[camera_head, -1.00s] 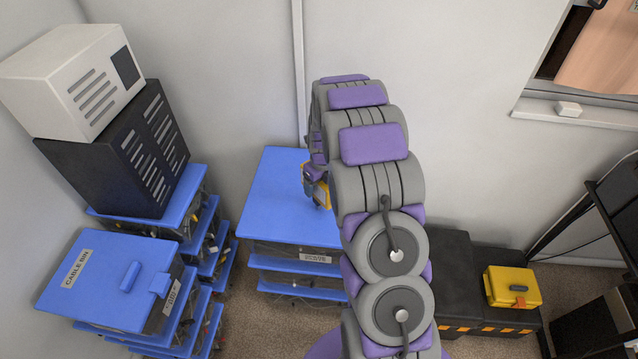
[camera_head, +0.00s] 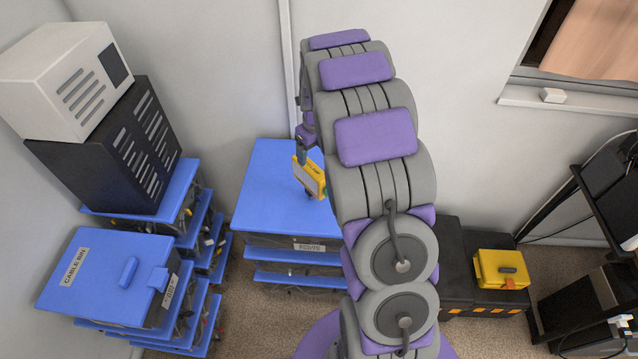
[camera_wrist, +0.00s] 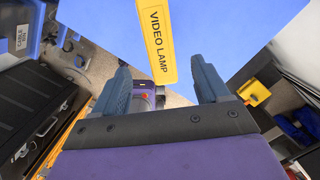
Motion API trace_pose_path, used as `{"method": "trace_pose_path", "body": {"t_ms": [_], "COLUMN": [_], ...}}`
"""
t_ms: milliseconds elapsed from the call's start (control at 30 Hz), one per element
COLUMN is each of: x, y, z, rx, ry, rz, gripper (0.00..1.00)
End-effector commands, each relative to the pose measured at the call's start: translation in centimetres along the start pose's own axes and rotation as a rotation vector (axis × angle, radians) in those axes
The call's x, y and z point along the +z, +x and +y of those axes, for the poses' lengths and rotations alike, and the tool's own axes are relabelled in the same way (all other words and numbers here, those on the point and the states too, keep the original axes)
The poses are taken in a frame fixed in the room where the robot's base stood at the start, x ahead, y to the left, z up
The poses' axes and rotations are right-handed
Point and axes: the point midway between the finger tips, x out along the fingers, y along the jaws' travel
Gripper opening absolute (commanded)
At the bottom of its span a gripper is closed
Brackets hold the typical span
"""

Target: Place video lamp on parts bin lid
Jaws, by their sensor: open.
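The video lamp (camera_head: 309,176) is a yellow, flat-looking piece at the blue parts bin lid (camera_head: 264,185), in the middle of the head view. In the wrist view the lamp (camera_wrist: 157,42) shows its "VIDEO LAMP" label, with the blue lid (camera_wrist: 215,25) behind it. My gripper (camera_wrist: 161,72) is open, its two blue fingers on either side of the lamp's near end, with visible gaps. The lamp's base is hard to see, so I cannot tell exactly how it rests. My arm hides the lid's right part in the head view.
On the left stand a cable bin (camera_head: 95,275) with a blue lid and a white box (camera_head: 62,85) on a black case (camera_head: 115,150). On the right, a yellow box (camera_head: 500,268) sits on a black case. The lid's left part is clear.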

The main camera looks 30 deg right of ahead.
Motion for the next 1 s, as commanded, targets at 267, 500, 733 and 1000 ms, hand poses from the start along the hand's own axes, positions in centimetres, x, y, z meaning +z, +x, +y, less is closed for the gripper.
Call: {"method": "trace_pose_path", "body": {"t_ms": [267,500,733,1000], "x": [-1.8,-7.3,-14.0,-23.3], "y": [-3.0,-8.9,-13.2,-16.3], "z": [2.7,9.1,14.8,20.3], "rx": [0.007,0.054,0.130,0.253], "ry": [-0.242,-0.861,-1.479,-2.212], "rz": [0.020,0.063,0.081,0.065], "gripper": [0.75,0.75,0.75,0.75]}}
